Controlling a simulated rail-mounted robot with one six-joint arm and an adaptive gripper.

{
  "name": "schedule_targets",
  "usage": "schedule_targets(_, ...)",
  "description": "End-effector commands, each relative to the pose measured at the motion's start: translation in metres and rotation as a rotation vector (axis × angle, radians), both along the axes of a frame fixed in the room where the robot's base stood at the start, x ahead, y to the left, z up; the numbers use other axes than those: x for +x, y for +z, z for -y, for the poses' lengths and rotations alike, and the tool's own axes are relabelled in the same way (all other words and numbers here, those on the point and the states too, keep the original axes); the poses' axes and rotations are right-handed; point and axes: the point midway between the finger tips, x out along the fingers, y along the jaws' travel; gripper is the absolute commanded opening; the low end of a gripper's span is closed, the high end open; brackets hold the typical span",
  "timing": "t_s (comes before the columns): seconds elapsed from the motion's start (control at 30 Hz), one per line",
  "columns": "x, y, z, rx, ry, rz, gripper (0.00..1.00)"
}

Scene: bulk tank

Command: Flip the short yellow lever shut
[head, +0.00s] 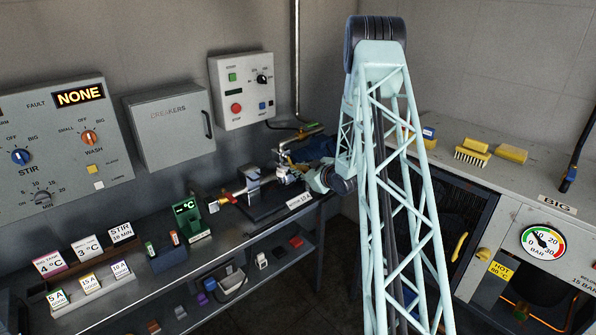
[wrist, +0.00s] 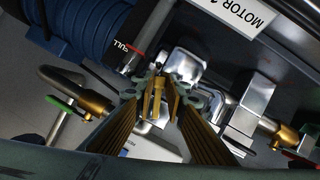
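My gripper (wrist: 160,100) has two ribbed brass-coloured fingers that reach into the wrist view from below. Their grey hooked tips stand apart. A short yellow-brass piece (wrist: 156,100), which looks like the short yellow lever, stands between the tips in front of bright metal fittings. I cannot tell whether the fingers touch it, or its exact position. In the head view my gripper (head: 288,168) is at the fittings on the bench's far end, and the lever cannot be made out there.
A blue ribbed motor (wrist: 85,35) lies at upper left. A brass elbow (wrist: 75,90) with a green-tipped handle (wrist: 62,103) is at left; another brass fitting (wrist: 280,132) is at right. A green display unit (head: 187,212) stands left on the bench. A control box (head: 241,90) hangs behind.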

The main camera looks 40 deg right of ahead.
Motion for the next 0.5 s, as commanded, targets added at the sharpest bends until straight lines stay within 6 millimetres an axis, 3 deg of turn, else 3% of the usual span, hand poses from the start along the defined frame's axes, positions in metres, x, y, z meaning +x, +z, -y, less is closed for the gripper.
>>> schedule_targets(0.5,-0.0004,-0.0002,-0.0055,0.137,-0.001,-0.003,0.02)
